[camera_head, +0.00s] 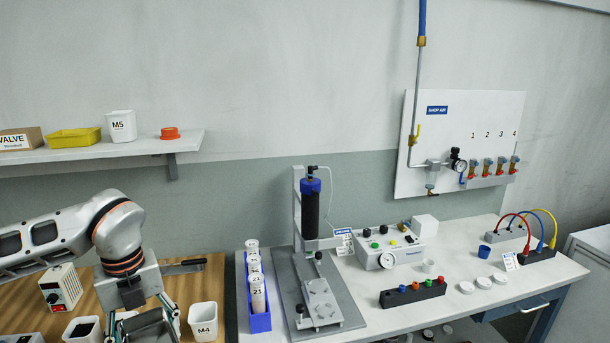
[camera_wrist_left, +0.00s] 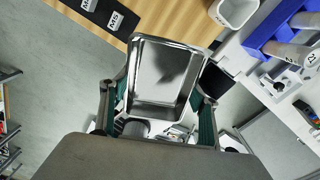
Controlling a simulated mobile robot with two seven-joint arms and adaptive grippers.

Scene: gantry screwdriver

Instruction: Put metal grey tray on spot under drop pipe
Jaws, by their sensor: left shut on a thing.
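The metal grey tray (camera_wrist_left: 165,72) is a shiny shallow rectangular tray in the left wrist view. My left gripper (camera_wrist_left: 162,98) is shut on it, with one green-padded finger at each side. In the head view the left gripper (camera_head: 142,314) is low at the left, over the wooden bench, and a grey part of the tray (camera_head: 148,330) shows between its fingers at the bottom edge. I cannot make out a drop pipe or a marked spot under one. My right gripper is not in view.
A white M4 bin (camera_head: 203,322) stands just right of my gripper. A shelf (camera_head: 100,152) hangs above.

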